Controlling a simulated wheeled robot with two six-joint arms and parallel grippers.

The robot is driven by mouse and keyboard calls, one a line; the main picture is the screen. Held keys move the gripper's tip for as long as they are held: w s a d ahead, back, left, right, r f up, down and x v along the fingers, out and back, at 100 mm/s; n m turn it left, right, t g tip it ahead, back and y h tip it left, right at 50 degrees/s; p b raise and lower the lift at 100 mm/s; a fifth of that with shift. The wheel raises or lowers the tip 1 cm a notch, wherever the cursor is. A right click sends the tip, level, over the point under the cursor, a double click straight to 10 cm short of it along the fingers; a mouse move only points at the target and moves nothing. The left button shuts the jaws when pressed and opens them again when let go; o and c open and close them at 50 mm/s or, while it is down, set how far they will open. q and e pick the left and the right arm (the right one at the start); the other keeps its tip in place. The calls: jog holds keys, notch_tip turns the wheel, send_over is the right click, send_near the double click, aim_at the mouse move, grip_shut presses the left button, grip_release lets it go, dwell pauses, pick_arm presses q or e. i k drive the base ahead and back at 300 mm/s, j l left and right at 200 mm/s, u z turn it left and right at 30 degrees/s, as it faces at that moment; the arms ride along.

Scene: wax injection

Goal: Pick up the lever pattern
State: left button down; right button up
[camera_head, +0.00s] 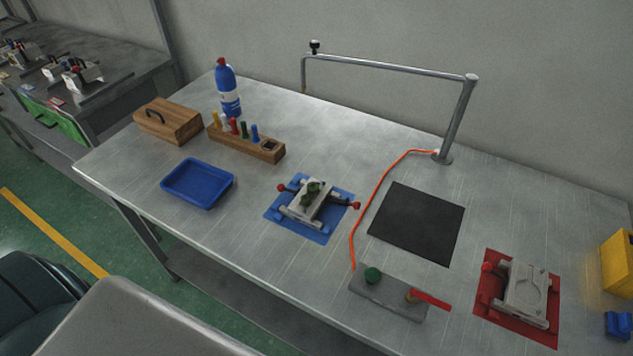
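Neither of my grippers is in view. I cannot tell for sure which thing is the lever pattern. A grey mould block (526,288) on the red mat (543,334) at the right has a curved outline in its top face; whether a separate piece lies in it is too small to tell. Another metal mould (298,213) with dark green parts (313,190) on top and red-tipped handles sits on the blue mat (318,235). A grey plate (385,298) at the front edge carries a green knob (373,275) and a red handle (431,299).
A blue tray (197,184) looks empty. Behind it are a wooden box (167,121), a wooden tool rack (262,150) and a blue bottle (228,88). An orange hose (374,196) runs beside a bare black mat (417,222). A metal rail (390,69) stands behind. A yellow container (619,264) is far right.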

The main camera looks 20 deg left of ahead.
aim_at(313, 188)
jog(key=k+l+z, duration=0.15)
jog(key=k, duration=0.3)
jog(key=k+l+z, duration=0.15)
jog(key=k, duration=0.25)
jog(key=k+l+z, duration=0.2)
jog(key=k, duration=0.25)
